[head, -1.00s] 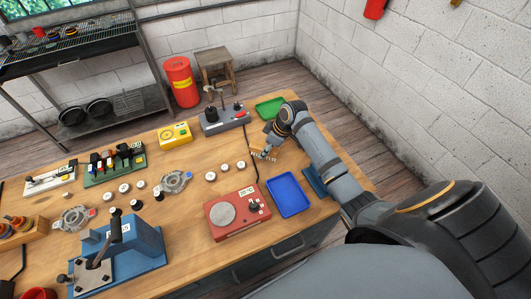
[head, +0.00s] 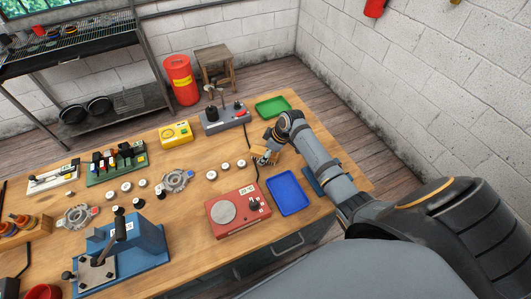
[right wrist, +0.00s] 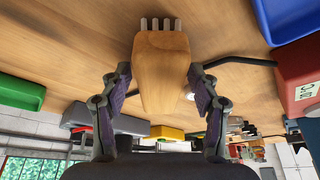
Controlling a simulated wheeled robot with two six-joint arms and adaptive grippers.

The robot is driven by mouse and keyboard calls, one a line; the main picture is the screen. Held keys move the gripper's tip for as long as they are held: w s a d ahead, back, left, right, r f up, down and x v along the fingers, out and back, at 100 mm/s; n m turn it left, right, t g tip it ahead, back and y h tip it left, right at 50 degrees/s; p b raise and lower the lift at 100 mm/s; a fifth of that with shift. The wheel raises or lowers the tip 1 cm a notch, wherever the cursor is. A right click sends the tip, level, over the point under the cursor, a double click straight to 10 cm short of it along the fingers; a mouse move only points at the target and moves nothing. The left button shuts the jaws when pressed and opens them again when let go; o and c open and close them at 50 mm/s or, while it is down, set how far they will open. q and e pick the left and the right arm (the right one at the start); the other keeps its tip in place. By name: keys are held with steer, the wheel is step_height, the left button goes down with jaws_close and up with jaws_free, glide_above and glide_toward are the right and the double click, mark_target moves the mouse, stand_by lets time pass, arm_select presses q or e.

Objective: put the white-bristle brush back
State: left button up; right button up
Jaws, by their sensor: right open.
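A tan wooden piece (right wrist: 160,75) with several short pale stubs along its far end lies between the fingers in the right wrist view. It looks like the brush, but I cannot tell its bristle colour for sure. In the head view it is a small wooden shape (head: 260,151) on the bench, partly covered by my right gripper (head: 267,153). That gripper (right wrist: 158,88) is open, its purple-padded fingers on either side of the wood with gaps showing. My left gripper is out of view.
A blue tray (head: 288,193) and a red device with a round plate (head: 237,208) are in front of the right gripper. A green tray (head: 272,106) and a grey device (head: 224,117) stand behind it. White round parts (head: 225,165) lie to its left. A dark cable runs close by.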

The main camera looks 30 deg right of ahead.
steer(key=shift+r, duration=0.2)
steer(key=shift+s+d+r, duration=0.1)
steer(key=shift+d+r, duration=0.1)
steer(key=shift+r, duration=0.15)
steer(key=b+v, duration=0.1)
steer(key=v, duration=0.9)
steer(key=shift+r, duration=0.15)
steer(key=shift+s+r, duration=0.15)
steer(key=shift+r, duration=0.25)
